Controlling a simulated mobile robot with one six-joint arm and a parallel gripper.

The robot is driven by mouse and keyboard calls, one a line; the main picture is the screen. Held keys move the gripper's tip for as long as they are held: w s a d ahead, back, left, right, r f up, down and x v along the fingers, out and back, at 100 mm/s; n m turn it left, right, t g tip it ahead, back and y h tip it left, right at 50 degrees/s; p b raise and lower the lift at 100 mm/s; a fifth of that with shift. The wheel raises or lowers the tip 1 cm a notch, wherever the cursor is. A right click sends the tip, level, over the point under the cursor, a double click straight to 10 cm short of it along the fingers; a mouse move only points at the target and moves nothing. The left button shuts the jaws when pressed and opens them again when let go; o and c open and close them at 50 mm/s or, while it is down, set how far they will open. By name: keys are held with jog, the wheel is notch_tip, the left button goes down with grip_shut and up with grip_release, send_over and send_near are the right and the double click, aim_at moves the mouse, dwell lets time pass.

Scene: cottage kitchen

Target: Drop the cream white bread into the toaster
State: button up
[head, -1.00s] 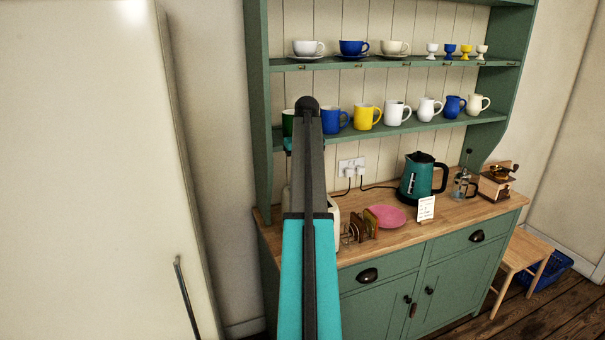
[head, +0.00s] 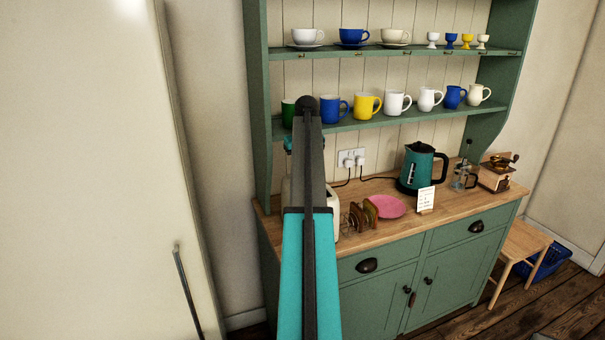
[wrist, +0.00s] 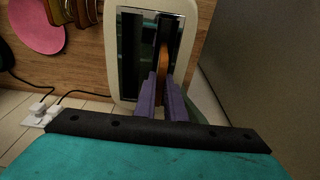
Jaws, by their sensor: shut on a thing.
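The cream toaster (wrist: 112,45) lies below my gripper in the wrist view, with two long dark slots in a shiny top. My gripper (wrist: 162,82), with purple fingers, is shut on the slice of bread (wrist: 163,60), seen edge-on with a brown crust. The slice lines up with the toaster's right slot in that view. I cannot tell how deep it sits in the slot. In the head view my arm hides the bread, the gripper and most of the toaster (head: 333,207).
A toast rack (head: 364,215) with slices and a pink plate (head: 388,206) stand right of the toaster. The kettle (head: 417,168) and a small card (head: 426,199) are farther right. Mugs (head: 367,106) line the shelf above. Plugs and cables (wrist: 42,112) run beside the toaster.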

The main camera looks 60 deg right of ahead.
jog(key=o, duration=0.7)
jog(key=shift+o, duration=0.2)
jog(key=shift+r, duration=0.1)
notch_tip(320, 180, up, 14)
jog(key=s+a+p, duration=0.1)
jog(key=p, duration=0.6)
jog(key=shift+s+f, duration=0.25)
jog(key=shift+s, duration=0.15)
jog(key=shift+a, duration=0.1)
